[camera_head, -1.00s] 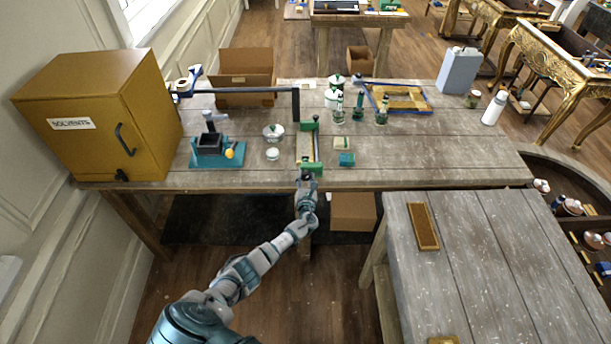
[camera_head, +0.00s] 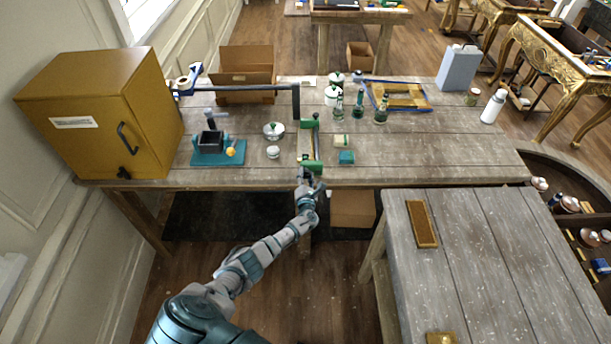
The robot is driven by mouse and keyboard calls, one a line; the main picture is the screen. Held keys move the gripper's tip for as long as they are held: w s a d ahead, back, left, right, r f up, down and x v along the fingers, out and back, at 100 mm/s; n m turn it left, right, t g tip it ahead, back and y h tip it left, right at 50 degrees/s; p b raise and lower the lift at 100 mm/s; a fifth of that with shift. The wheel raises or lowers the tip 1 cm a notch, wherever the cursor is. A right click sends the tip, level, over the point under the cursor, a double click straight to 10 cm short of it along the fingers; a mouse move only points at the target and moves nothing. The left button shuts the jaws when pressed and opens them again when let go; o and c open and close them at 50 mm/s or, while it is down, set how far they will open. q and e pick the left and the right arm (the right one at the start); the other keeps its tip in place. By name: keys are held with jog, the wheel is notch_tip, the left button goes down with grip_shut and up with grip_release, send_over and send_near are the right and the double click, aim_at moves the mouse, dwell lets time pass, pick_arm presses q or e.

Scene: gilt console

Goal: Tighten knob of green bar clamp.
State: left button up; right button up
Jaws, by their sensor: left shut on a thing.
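The green bar clamp (camera_head: 311,164) lies on the wooden workbench, its bar running from the front edge toward the back. One green jaw is at the far end and another at the near end by the bench edge. My left gripper (camera_head: 306,173) is at the near end of the clamp, shut on its knob. The knob itself is mostly hidden by the gripper, and its fine position cannot be made out. My right gripper is not in view.
A yellow solvents cabinet (camera_head: 100,120) stands at the left of the workbench (camera_head: 400,165). A small white jar (camera_head: 273,152) and a teal-based device (camera_head: 217,158) are left.

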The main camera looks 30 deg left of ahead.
pick_arm(q)
jog(key=shift+s+d+f, duration=0.15)
jog(key=shift+d+f, duration=0.05)
jog(key=shift+f, duration=0.2)
jog(key=o, duration=1.1)
jog(key=shift+o, duration=0.3)
jog(key=shift+r, duration=0.2)
jog(key=v, duration=1.1)
jog(key=shift+s+d, duration=0.15)
jog(key=shift+s, duration=0.2)
